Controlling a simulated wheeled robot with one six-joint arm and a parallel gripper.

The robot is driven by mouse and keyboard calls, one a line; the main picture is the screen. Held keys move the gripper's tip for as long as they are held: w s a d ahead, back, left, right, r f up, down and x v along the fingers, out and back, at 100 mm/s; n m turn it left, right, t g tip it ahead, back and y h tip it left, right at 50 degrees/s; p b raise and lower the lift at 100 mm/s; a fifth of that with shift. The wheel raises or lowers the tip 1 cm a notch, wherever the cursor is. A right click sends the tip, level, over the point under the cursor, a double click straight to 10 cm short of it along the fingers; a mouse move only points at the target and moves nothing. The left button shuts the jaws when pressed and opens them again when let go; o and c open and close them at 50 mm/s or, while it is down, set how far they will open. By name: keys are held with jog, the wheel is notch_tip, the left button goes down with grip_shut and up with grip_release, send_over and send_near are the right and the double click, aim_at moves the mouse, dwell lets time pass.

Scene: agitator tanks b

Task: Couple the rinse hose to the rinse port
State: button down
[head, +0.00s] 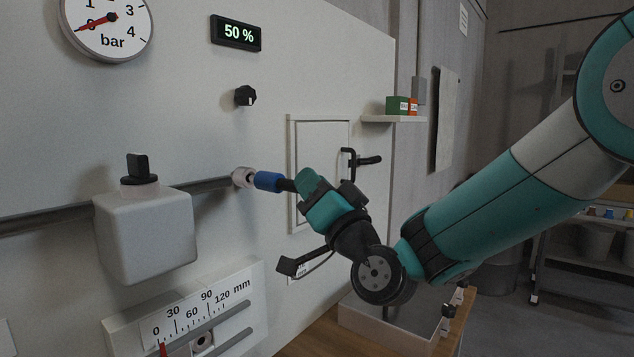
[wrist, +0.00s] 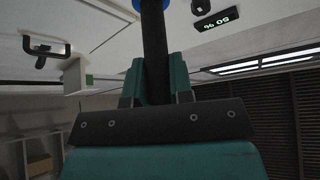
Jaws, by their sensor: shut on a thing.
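The rinse hose is a black tube with a blue coupling (head: 267,181) on its end. My gripper (head: 303,183) is shut on the black part just behind the coupling. In the wrist view the black hose (wrist: 154,50) runs up between both fingers (wrist: 156,82), with only a sliver of blue at the top edge. A pale round fitting (head: 243,177), apparently the rinse port, is at the panel. The coupling points at it and its front meets or overlaps it in the head view. I cannot tell whether they are joined; the wrist view does not show the port.
A grey box valve with a black knob (head: 138,166) sits on the pipe to the left. A mm scale (head: 190,315) is below. A panel door (head: 318,140) with a black handle (head: 350,163) is close behind my gripper. A small shelf (head: 393,119) holds boxes.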

jog(key=shift+w+a+r+p, duration=0.1)
jog(key=shift+w+a+p, duration=0.65)
jog(key=shift+a+p, duration=0.35)
jog(key=c, duration=0.9)
grip_release()
jog(key=shift+d, duration=0.1)
jog(key=shift+f, duration=0.2)
jog(key=shift+s+d+f+b, duration=0.1)
jog(key=shift+s+f+b, duration=0.05)
jog(key=shift+b, duration=0.15)
jog(key=b+v, duration=1.6)
jog(key=v, duration=0.1)
jog(key=s+a+f+n+g+h+p, duration=0.15)
jog(key=s+f+n+g+p, duration=0.4)
jog(key=g, duration=0.55)
jog(key=s+d+f+g+h, duration=0.2)
jog(key=s+d+f+g, duration=0.1)
jog(key=s, duration=0.1)
jog(key=s+d+f+n+g+h+p, duration=0.1)
jog(key=s+d+f+g+h, duration=0.1)
jog(key=s+d+f+h, duration=0.1)
jog(key=s+d+f+g+h, duration=0.2)
jog(key=s+d+g, duration=0.1)
jog(key=s+d, duration=0.1)
jog(key=shift+s+d+f+n+g+h, duration=0.3)
jog(key=shift+s+f, duration=0.1)
jog(key=shift+s, duration=0.2)
